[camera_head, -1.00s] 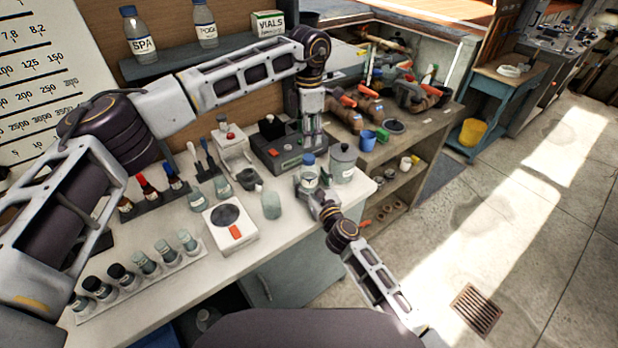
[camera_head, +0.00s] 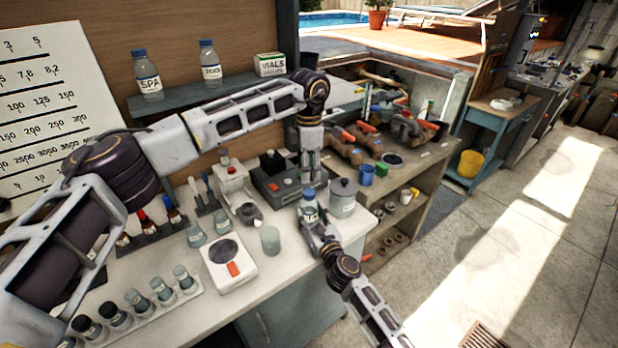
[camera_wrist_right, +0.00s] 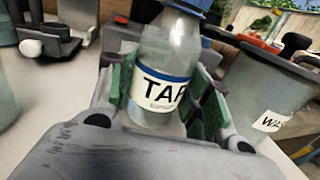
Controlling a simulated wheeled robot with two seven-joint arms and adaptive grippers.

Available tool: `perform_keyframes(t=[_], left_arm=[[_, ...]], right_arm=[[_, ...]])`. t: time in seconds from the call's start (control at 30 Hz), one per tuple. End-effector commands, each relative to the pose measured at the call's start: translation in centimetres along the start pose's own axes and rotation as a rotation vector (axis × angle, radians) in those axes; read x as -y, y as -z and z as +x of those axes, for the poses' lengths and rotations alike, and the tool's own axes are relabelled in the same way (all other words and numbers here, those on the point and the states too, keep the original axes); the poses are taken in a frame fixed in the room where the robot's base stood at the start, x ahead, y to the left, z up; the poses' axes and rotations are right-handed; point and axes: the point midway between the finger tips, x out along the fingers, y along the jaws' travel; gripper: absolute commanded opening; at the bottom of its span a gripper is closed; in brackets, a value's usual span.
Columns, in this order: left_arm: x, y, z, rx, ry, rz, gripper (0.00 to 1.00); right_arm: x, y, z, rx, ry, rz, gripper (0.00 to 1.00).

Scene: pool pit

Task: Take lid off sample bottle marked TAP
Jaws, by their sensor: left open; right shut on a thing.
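The sample bottle marked TAP (camera_wrist_right: 160,62) is clear, with a white and blue label and a blue lid (camera_wrist_right: 193,5) on it. In the head view the bottle (camera_head: 309,211) is near the bench's right end, its blue lid (camera_head: 308,193) on top. My right gripper (camera_wrist_right: 165,105) is shut on the bottle's body, a green-padded finger on each side; it also shows in the head view (camera_head: 313,222). My left gripper (camera_head: 311,177) points down just above the lid, open. Its fingertips are too small to tell whether they touch the lid.
A grey lidded pot (camera_head: 343,203) stands close to the bottle's right; its label, partly cut off, starts WAS (camera_wrist_right: 272,122). A dark device (camera_head: 270,185) is behind left. A glass jar (camera_head: 270,241) and a white scale (camera_head: 228,268) stand left. The bench's front edge is close.

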Motion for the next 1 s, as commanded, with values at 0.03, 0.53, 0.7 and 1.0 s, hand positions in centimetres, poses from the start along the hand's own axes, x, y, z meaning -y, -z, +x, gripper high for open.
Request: perform_keyframes(t=[0.03,0.53,0.7,1.0], left_arm=[[0.01,-0.01,0.01,0.000,0.000,0.024,0.50],[0.02,-0.03,0.01,0.000,0.000,0.409,0.50],[0.02,-0.04,0.01,0.000,0.000,0.547,0.50],[0.02,-0.04,0.00,0.000,0.000,0.789,0.50]], right_arm=[[0.01,0.00,0.00,0.000,0.000,0.000,0.00],[0.01,0.01,0.00,0.000,0.000,0.000,0.00],[0.01,0.01,0.00,0.000,0.000,0.000,0.00],[0.01,0.01,0.00,0.000,0.000,0.000,0.00]])
